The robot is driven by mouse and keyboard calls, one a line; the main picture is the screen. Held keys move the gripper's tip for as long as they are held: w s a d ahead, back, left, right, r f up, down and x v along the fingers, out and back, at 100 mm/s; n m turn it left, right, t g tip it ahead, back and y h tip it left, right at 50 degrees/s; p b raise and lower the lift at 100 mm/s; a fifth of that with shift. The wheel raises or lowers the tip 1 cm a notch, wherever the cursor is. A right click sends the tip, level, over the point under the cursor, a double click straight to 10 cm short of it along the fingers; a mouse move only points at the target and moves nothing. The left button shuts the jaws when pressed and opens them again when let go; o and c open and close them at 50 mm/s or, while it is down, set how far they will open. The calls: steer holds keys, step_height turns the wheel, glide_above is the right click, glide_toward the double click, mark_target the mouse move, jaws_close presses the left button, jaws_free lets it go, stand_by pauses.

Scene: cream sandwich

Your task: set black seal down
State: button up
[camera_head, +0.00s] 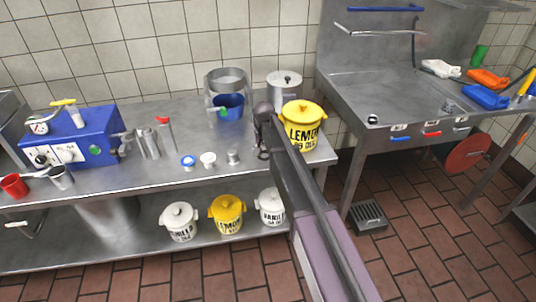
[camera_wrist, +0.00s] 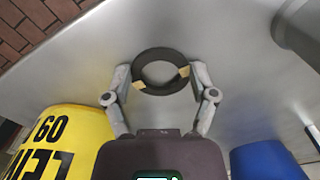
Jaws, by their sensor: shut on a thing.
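The black seal (camera_wrist: 160,53) is a dark flat ring in the wrist view. My gripper (camera_wrist: 161,78) is shut on it, with tan fingertip pads against its left and right sides. The ring lies over the grey steel tabletop (camera_wrist: 235,85). I cannot tell whether it touches the steel. In the head view my gripper (camera_head: 262,152) is at the right part of the steel table (camera_head: 130,180), just left of the yellow lemon pot (camera_head: 302,125). The seal is too small and dark to make out clearly there.
A blue container (camera_head: 229,107) stands behind my gripper, and a lidded metal pot (camera_head: 285,86) is at the back. The table's front edge is close.

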mark_target(265, 158)
steer(key=o, duration=0.6)
steer(key=shift+o, duration=0.2)
step_height(265, 158, up, 12)
steer(key=p, duration=1.2)
steer(key=shift+r, duration=0.15)
stand_by(0.4)
steer(key=s+d+n, duration=0.1)
steer(key=s+d, duration=2.3)
steer(key=s, duration=0.1)
steer(key=shift+s+d, duration=0.15)
steer(key=shift+s, duration=0.2)
